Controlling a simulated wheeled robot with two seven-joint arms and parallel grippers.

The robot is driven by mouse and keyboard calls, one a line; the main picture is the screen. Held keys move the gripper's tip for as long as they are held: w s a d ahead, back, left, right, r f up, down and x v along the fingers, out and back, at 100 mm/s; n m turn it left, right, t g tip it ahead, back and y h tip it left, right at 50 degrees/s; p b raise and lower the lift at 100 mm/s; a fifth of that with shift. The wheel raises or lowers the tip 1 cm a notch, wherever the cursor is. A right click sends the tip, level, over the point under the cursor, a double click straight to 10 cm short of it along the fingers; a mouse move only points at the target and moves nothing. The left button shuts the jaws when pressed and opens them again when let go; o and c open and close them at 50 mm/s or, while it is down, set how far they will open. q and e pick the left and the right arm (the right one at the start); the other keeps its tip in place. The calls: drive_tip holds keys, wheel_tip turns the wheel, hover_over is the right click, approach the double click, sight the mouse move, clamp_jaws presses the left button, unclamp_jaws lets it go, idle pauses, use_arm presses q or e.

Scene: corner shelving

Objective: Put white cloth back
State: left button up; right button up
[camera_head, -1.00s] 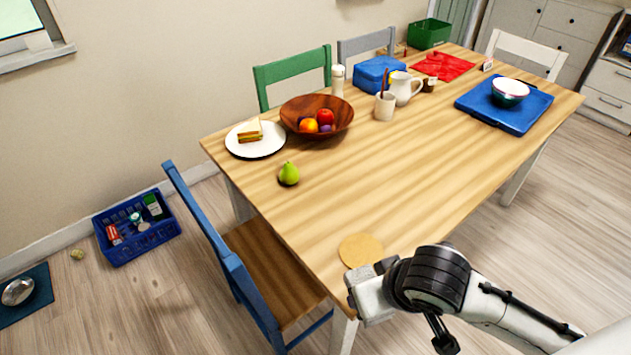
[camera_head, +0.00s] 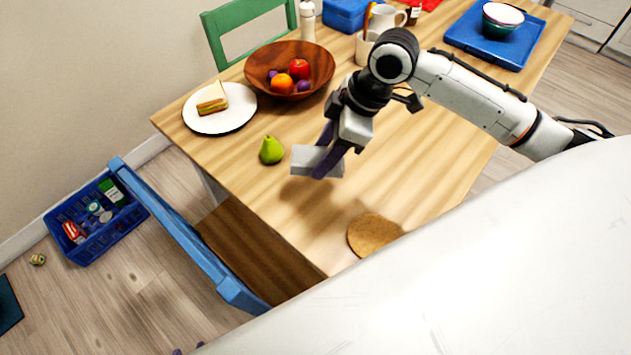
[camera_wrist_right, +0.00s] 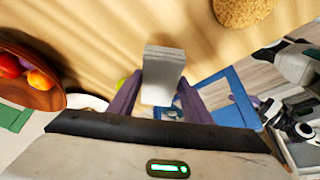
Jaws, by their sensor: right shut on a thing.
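The white cloth (camera_head: 306,161) looks like a small, flat, folded greyish-white block. My right gripper (camera_head: 328,158) is shut on it with its purple fingers. It holds the cloth above the table near the pear, with a shadow on the wood below. In the right wrist view the cloth (camera_wrist_right: 163,72) stands out between the two fingers (camera_wrist_right: 155,98). Only small purple tips of what looks like my left gripper (camera_head: 188,350) show at the bottom edge of the head view. Whether they are open or shut is unclear.
The wooden table (camera_head: 430,165) holds a green pear (camera_head: 271,150), a sandwich plate (camera_head: 235,118), a fruit bowl (camera_head: 318,62), a round cork mat (camera_head: 370,232) and a blue tray (camera_head: 520,48). A blue chair (camera_head: 190,228) stands at the near side. A blue crate (camera_head: 85,245) is on the floor.

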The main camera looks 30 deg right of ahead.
drive_tip(key=shift+w+d+r+n+g, duration=0.2)
drive_tip(key=shift+w+r+n, duration=0.2)
drive_tip(key=shift+w+r, duration=0.15)
drive_tip(key=shift+w+d+r+n+g, duration=0.1)
drive_tip(key=shift+w+d+r+n, duration=0.05)
drive_tip(key=shift+w+r+n, duration=0.35)
wheel_tip(320, 180, down, 10)
drive_tip(key=shift+r+b, duration=0.15)
drive_tip(key=shift+b, duration=0.25)
drive_tip(key=o, duration=0.9)
drive_tip(key=shift+s, duration=0.1)
drive_tip(key=v, duration=1.2)
drive_tip(key=shift+d+p, duration=0.1)
drive_tip(key=shift+p, duration=0.2)
